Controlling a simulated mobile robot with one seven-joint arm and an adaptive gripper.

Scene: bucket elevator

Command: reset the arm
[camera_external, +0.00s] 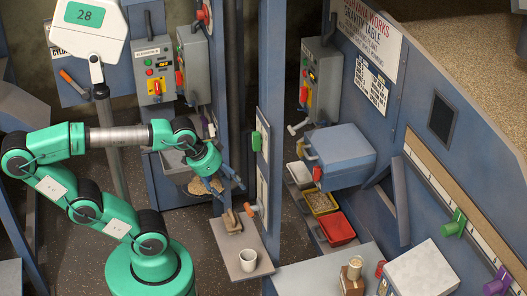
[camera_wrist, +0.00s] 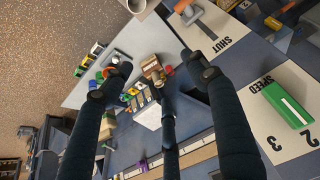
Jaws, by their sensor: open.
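My arm (camera_external: 62,141) is green with black joints. It is bent, with its upper section running level to the right and the wrist angled down to the right. My gripper (camera_external: 232,182) has dark fingers spread apart and empty, in front of the blue post. In the wrist view my gripper (camera_wrist: 165,78) shows three black fingers, open, with nothing between them. Past the fingertips lie a grey table and a brown block.
A shelf (camera_external: 228,250) with a white mug (camera_external: 248,260) stands below my gripper. The post carries a green handle (camera_external: 257,141) and an orange handle (camera_external: 250,209). Yellow (camera_external: 320,203) and red (camera_external: 337,229) bins stand right of it. A green slider (camera_wrist: 287,104) sits by "SPEED".

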